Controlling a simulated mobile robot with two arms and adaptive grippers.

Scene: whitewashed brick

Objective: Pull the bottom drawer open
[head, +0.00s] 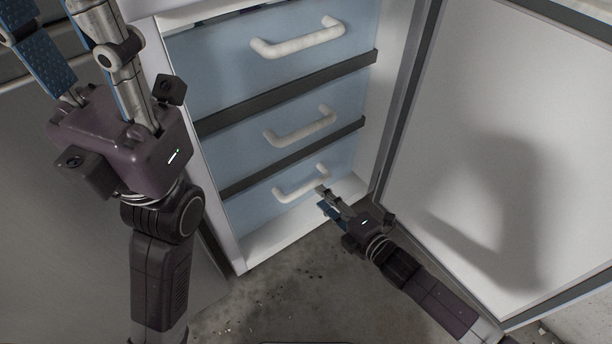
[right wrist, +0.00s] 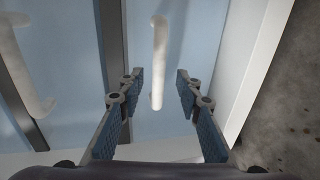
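The bottom drawer (head: 257,206) is a light blue front with a white bar handle (head: 301,184), the lowest of three in the open cabinet. It looks shut. My right gripper (head: 322,198) is just in front of the right end of that handle. In the right wrist view my right gripper (right wrist: 157,88) is open, and the bottom handle (right wrist: 157,65) stands between its fingers, with no finger visibly touching it. My left gripper (head: 62,45) is raised at the upper left, away from the drawers, fingers apart and partly cut off by the frame.
The middle drawer handle (head: 300,126) and top drawer handle (head: 298,38) are above, with dark strips between the fronts. The cabinet door (head: 500,130) stands open on the right, close to my right arm. Bare concrete floor (head: 290,285) lies in front.

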